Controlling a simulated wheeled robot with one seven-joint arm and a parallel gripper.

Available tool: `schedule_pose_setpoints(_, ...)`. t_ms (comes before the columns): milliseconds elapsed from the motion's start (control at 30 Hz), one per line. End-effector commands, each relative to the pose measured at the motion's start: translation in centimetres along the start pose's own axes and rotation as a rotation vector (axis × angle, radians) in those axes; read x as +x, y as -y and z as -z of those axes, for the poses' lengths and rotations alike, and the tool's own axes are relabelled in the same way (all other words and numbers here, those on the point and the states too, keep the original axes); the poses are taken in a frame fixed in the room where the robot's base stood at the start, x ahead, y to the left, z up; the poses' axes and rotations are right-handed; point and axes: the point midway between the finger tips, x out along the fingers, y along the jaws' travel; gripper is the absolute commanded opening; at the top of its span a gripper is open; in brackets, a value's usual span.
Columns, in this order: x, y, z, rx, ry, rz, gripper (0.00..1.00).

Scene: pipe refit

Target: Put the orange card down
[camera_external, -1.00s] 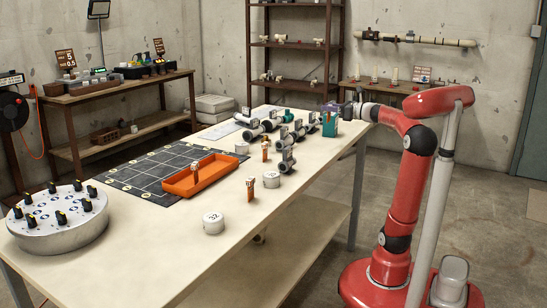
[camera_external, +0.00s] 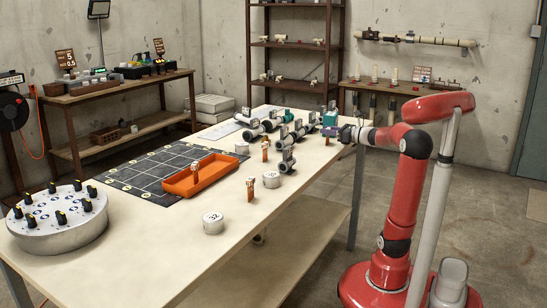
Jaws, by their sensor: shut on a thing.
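My gripper (camera_external: 328,132) is over the far right end of the workbench (camera_external: 150,235), low and in front of a teal block (camera_external: 330,118). It is small in the picture, and its fingers are hard to make out. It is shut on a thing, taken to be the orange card. The card itself cannot be made out between the fingers. Whether it touches the bench top cannot be told.
Grey pipe fittings (camera_external: 286,160) stand left of my gripper. Small orange upright pieces (camera_external: 251,190), white round discs (camera_external: 213,222), an orange tray (camera_external: 215,172), a dark grid mat (camera_external: 125,173) and a round knobbed drum (camera_external: 58,230) occupy the bench.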

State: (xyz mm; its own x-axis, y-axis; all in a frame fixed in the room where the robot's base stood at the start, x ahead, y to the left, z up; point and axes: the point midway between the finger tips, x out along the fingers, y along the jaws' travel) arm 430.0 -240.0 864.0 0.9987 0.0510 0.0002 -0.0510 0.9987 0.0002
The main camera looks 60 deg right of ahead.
Motion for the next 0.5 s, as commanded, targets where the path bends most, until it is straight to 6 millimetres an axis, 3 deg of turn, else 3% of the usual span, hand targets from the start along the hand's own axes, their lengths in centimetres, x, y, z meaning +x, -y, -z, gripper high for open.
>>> schedule_pose_setpoints(33,0.01,-0.02,0.33,0.000,0.000,0.000,0.07)
schedule_pose_setpoints(67,0.00,-0.01,0.16,0.000,0.000,0.000,0.36)
schedule_pose_setpoints(200,0.00,-0.01,0.12,0.000,0.000,0.000,0.54)
schedule_pose_setpoints(500,-0.01,0.01,0.16,0.000,0.000,0.000,0.54)
